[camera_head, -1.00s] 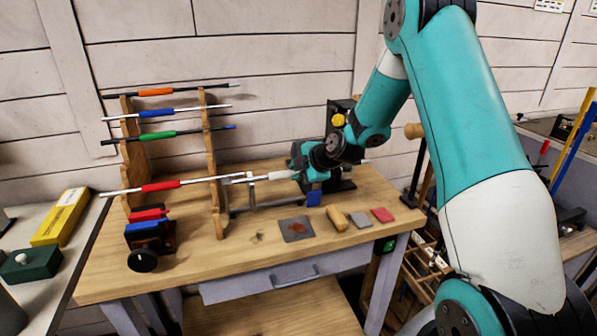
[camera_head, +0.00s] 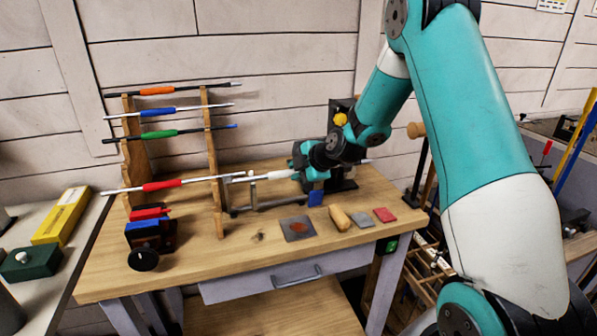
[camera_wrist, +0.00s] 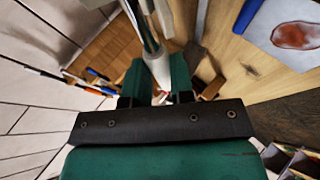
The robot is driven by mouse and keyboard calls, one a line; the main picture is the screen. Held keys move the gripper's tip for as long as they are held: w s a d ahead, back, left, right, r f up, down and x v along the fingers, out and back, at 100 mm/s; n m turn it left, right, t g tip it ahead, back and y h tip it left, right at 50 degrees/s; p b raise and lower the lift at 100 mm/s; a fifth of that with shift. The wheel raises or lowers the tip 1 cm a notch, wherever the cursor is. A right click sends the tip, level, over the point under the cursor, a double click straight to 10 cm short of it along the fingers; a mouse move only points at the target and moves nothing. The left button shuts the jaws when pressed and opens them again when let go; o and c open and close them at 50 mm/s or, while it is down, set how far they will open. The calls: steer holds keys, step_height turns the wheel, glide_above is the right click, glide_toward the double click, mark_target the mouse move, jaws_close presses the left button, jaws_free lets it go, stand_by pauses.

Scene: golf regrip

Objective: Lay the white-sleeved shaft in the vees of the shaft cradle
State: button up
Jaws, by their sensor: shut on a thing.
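My gripper (camera_head: 297,170) is shut on the white-sleeved shaft (camera_head: 268,176) above the right part of the bench. In the wrist view my gripper (camera_wrist: 157,82) has a green finger on each side of the white sleeve (camera_wrist: 157,68). The shaft runs roughly level to the left. The grey metal shaft cradle (camera_head: 252,196) stands just left of my gripper, under the shaft's line. The shaft is at about the height of the cradle's tops; I cannot tell whether it touches the vees. My gripper hides the shaft's right part.
A wooden rack (camera_head: 212,165) left of the cradle holds orange, blue, green and red-sleeved shafts; the red one (camera_head: 162,185) ends close to the cradle. A black stand (camera_head: 343,180) is behind my gripper. A grey pad (camera_head: 297,228) and small blocks lie in front.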

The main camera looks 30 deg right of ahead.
steer(key=o, duration=0.9)
steer(key=shift+o, duration=0.2)
steer(key=b+v, duration=0.3)
steer(key=v, duration=1.4)
steer(key=shift+s+r, duration=0.15)
